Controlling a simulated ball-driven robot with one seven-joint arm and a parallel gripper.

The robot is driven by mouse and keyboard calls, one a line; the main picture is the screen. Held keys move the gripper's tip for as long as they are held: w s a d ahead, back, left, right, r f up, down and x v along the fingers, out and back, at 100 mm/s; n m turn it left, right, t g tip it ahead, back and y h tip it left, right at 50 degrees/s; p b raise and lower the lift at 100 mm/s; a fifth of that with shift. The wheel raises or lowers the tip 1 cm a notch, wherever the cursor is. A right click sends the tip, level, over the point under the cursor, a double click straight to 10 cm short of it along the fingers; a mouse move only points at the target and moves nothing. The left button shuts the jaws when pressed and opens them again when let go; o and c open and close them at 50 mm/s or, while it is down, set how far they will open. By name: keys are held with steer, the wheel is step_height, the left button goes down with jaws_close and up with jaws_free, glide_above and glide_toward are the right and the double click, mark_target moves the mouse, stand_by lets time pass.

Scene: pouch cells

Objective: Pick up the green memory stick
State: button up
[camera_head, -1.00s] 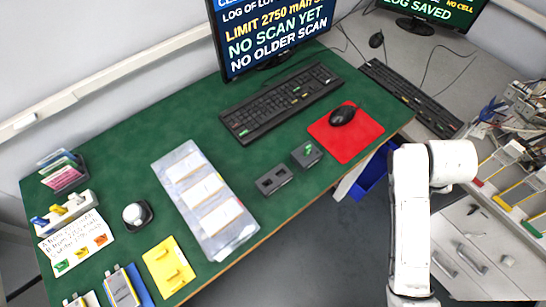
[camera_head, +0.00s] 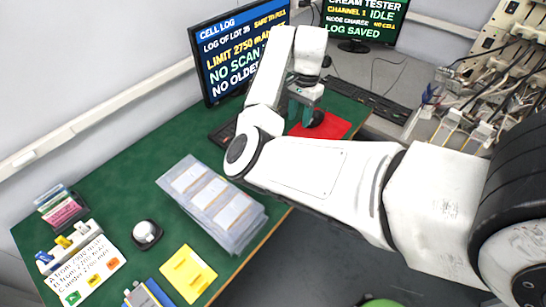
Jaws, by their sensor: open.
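The green memory stick does not show at this moment. In the earlier view a small green piece stood in a dark block near the table's front edge, left of the red mouse mat; my arm now covers that place. My gripper (camera_head: 301,112) hangs fingers down over the far right part of the green table top (camera_head: 155,190), by the red mat (camera_head: 330,126). Its jaws are open, and I see nothing held between them. The fingertips are small and partly merge with the dark mouse (camera_head: 314,118) behind them.
My arm spans the right half of the view. The monitor (camera_head: 240,52) stands close behind the gripper, and the keyboard (camera_head: 222,132) is partly covered.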

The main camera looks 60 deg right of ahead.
steer(key=f, duration=0.2)
steer(key=a+f, duration=0.1)
steer(key=f, duration=0.1)
steer(key=shift+w+p, duration=0.3)
steer(key=shift+s+a+f+p, duration=0.1)
steer(key=shift+f+p, duration=0.25)
steer(key=shift+f, duration=1.3)
steer(key=shift+a+f+p, duration=0.1)
steer(key=shift+f+p, duration=0.2)
steer(key=shift+f, duration=1.35)
steer(key=shift+c, duration=0.4)
jaws_close()
